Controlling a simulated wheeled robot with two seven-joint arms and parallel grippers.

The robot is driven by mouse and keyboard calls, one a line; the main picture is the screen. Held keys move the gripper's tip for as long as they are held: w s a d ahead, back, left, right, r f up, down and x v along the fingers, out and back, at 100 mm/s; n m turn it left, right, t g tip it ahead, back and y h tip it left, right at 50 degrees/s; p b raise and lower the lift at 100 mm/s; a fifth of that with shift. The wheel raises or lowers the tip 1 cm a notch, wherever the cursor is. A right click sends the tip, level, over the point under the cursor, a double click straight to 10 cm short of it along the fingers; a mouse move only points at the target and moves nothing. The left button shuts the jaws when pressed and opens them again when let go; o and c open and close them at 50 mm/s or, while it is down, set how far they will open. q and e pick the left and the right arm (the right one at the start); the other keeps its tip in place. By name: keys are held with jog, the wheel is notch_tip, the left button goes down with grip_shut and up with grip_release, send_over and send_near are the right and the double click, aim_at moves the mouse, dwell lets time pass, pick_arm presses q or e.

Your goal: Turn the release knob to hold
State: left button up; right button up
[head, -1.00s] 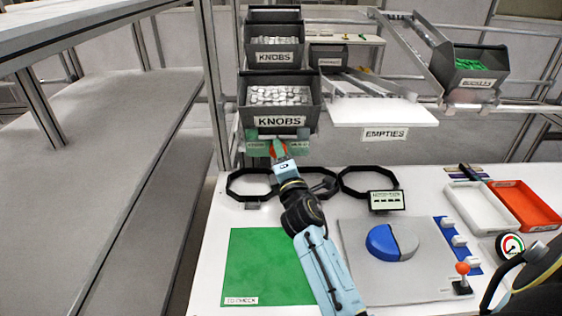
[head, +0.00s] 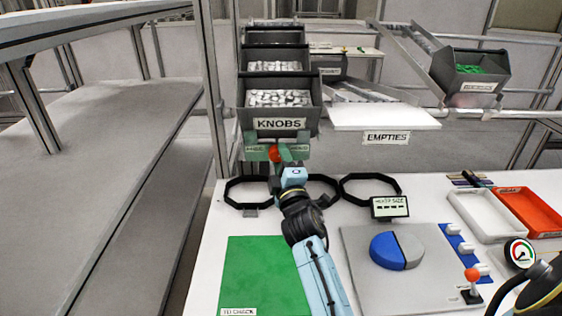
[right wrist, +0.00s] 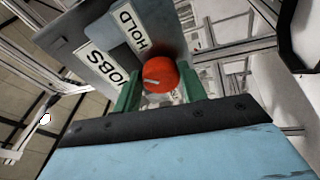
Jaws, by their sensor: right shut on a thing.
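The release knob (head: 275,154) is a red round knob on a green label plate below the front knobs bin (head: 281,108). The plate's right label reads HOLD; the left one looks like FREE. My right gripper (head: 283,156) reaches up to the knob from below. In the right wrist view its green fingers stand either side of the knob (right wrist: 160,77), shut on it. A short white mark on the knob's face lies nearly level in that picture. The HOLD label (right wrist: 128,30) shows at upper left. Which label the mark points to I cannot tell. My left gripper is out of view.
More knobs bins (head: 275,66) stand behind the front one. An empties shelf (head: 384,116) is to the right. Black rings (head: 247,192), a green mat (head: 262,272), a grey plate with a blue-grey disc (head: 396,250) and trays (head: 484,215) lie on the white table.

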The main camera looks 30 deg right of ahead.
jog(key=o, duration=1)
jog(key=shift+c, duration=0.2)
jog(key=shift+s, duration=0.1)
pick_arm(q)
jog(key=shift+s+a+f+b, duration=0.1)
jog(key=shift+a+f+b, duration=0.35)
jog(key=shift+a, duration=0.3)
pick_arm(e)
jog(key=v, duration=1.3)
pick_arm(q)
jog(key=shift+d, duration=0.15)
pick_arm(e)
jog(key=shift+s, duration=0.15)
